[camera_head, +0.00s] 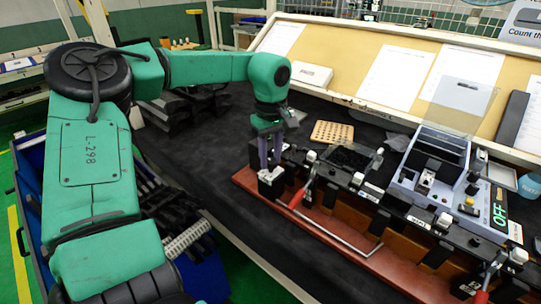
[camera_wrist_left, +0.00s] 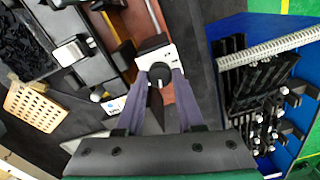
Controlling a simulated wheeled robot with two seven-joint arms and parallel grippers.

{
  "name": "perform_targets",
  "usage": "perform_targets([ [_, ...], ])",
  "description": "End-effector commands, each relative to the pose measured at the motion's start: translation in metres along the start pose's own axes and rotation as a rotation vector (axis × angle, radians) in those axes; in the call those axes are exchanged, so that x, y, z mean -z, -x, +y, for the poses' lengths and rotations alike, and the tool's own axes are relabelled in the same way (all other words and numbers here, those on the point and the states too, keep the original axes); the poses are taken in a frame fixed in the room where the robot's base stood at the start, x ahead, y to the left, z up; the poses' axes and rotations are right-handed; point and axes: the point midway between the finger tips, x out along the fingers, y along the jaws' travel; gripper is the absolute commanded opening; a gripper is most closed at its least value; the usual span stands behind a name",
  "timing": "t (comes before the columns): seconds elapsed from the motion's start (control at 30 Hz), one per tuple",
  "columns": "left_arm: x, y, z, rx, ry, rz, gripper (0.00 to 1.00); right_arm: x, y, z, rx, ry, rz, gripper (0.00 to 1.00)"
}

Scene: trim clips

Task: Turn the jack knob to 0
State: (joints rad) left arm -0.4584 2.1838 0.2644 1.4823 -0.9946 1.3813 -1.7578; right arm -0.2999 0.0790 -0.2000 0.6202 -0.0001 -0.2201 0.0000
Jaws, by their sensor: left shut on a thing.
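The jack knob (camera_wrist_left: 160,74) is a round black dial on a white block (camera_wrist_left: 152,45) at the near left end of the red-brown fixture base. The white block also shows below my fingers in the head view (camera_head: 269,176). My left gripper (camera_head: 270,164) reaches straight down to it. In the left wrist view its two purple-grey fingers (camera_wrist_left: 160,80) are on either side of the knob and shut on it. The dial marks are too small to read. My right gripper is not in view.
A red-handled clamp (camera_head: 296,199) with a long metal rod is close beside the knob. A grey device (camera_head: 430,180) with an "OFF" display stands to the right. A perforated wooden board (camera_head: 332,132) lies behind. A blue bin (camera_wrist_left: 245,30) holds black parts.

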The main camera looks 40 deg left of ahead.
Motion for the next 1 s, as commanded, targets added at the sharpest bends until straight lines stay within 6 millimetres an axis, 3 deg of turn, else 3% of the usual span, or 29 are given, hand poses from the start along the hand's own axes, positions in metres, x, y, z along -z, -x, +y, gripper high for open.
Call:
perform_targets([
  [1.0, -0.0001, 0.0039, 0.0036, -0.007, -0.956, 0.007, 0.00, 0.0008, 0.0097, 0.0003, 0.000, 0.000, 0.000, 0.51],
])
